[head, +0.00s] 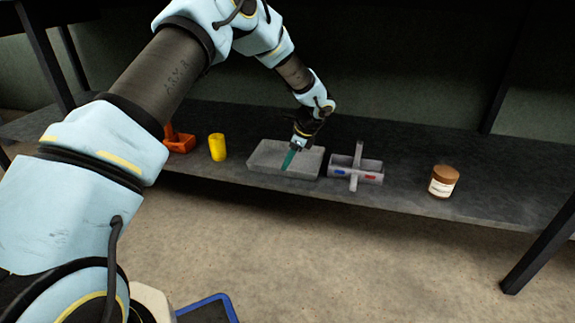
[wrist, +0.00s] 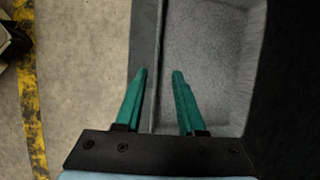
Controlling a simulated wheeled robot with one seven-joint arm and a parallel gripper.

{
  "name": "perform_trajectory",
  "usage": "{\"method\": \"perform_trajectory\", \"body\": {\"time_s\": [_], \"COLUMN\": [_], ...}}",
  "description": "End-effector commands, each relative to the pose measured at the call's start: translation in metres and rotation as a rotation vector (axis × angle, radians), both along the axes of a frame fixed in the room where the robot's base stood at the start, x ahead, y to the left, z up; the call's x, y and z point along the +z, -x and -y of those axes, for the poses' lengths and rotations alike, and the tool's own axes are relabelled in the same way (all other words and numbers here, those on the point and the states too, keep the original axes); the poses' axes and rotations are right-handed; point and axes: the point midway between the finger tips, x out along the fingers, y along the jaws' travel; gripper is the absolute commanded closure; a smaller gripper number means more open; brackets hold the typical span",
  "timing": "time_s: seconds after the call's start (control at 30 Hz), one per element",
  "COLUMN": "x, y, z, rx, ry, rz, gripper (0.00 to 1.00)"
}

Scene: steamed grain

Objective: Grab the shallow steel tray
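The shallow steel tray (head: 262,162) is a grey rectangular tray on the dark shelf, near its front edge. In the wrist view the tray (wrist: 207,55) fills the upper right, with its long front wall running up the picture. My gripper (head: 290,159) is over the tray, pointing down. In the wrist view my gripper (wrist: 160,73) has its two green fingers apart, one on each side of the tray's front wall. Nothing is between the fingers except that wall, and I cannot tell whether either finger touches it.
On the shelf (head: 405,199), an orange-red object (head: 181,144) and a yellow cup (head: 218,147) stand left of the tray. A grey divided caddy with a handle (head: 357,170) is close on its right. A brown-lidded jar (head: 443,182) is farther right.

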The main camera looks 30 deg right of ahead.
Motion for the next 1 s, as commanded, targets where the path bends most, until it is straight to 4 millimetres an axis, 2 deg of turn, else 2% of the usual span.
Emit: {"method": "perform_trajectory", "body": {"time_s": [0.03, 0.2, 0.5, 0.87, 1.0], "x": [-0.012, -0.036, -0.039, -0.039, -0.039], "y": [-0.002, -0.008, -0.011, -0.011, -0.011], "z": [-0.004, -0.011, -0.012, -0.012, -0.012], "rx": [0.002, 0.003, 0.001, 0.001, 0.001], "ry": [-0.002, -0.001, -0.001, -0.001, -0.001], "rz": [-0.003, -0.003, 0.000, 0.000, 0.000], "gripper": [0.61, 0.61, 0.61, 1.00, 1.00]}}
